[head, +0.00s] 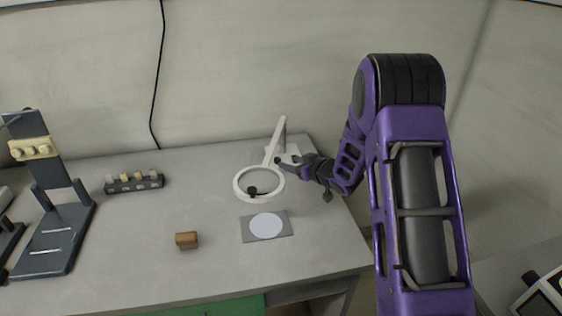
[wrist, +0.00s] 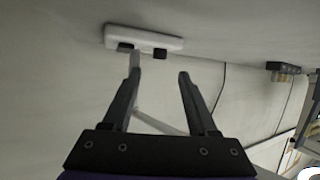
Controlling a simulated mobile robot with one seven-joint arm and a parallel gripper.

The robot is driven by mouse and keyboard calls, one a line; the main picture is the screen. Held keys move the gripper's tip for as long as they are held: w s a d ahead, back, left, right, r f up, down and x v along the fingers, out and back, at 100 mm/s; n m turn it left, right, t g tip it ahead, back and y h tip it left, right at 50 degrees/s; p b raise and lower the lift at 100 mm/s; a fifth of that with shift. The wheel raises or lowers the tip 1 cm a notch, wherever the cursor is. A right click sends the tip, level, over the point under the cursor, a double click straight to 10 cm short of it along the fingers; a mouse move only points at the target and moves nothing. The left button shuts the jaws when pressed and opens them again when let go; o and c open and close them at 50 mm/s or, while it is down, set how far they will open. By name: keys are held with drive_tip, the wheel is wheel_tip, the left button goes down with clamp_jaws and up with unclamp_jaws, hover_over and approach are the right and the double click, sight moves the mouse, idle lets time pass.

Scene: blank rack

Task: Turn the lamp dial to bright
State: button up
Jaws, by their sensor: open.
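The white lamp stands at the back right of the desk, with its ring head (head: 240,193) and its upright arm (head: 280,135). A small dark knob (head: 252,191) shows at the ring. In the wrist view the white lamp base (wrist: 150,37) lies ahead of the fingers and carries two small black parts, one (wrist: 160,54) ahead of the gap between the fingers. I cannot tell which part is the dial. My gripper (head: 298,172) is open beside the lamp base; it also shows in the wrist view (wrist: 159,76), with nothing between its fingers.
A grey plate with a pale disc (head: 266,226) lies in front of the lamp. A brown block (head: 187,240), a dark rack with several small pieces (head: 135,184) and a dark stand (head: 55,240) are to the left. A wall rises close behind.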

sight(278, 159)
drive_tip(key=x, duration=0.7)
clamp_jaws()
